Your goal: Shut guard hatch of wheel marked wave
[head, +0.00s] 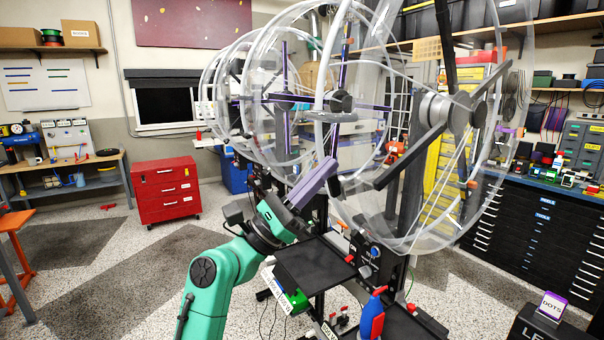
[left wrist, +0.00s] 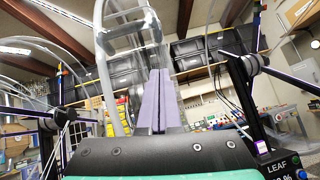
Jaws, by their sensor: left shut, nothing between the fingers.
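Several large clear acrylic wheels stand in a row; the nearest wheel (head: 440,215) has dark spokes and a grey hub (head: 445,110). My left gripper (head: 330,165) has long purple fingers, pressed together and empty, raised in front of the near wheels' lower left rims. It also shows in the left wrist view (left wrist: 159,75), pointing up beside a clear curved frame (left wrist: 106,75), whose contact with the fingers I cannot tell. I can read no wave mark, and I cannot tell which clear part is its guard hatch. My right gripper is out of view.
A black tray (head: 312,262) and a blue-and-red bottle (head: 371,315) sit below the wheels. A DOTS card (head: 552,306) stands at lower right. A red drawer cabinet (head: 167,190) and a workbench (head: 70,165) stand at left. Open floor lies left of my arm.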

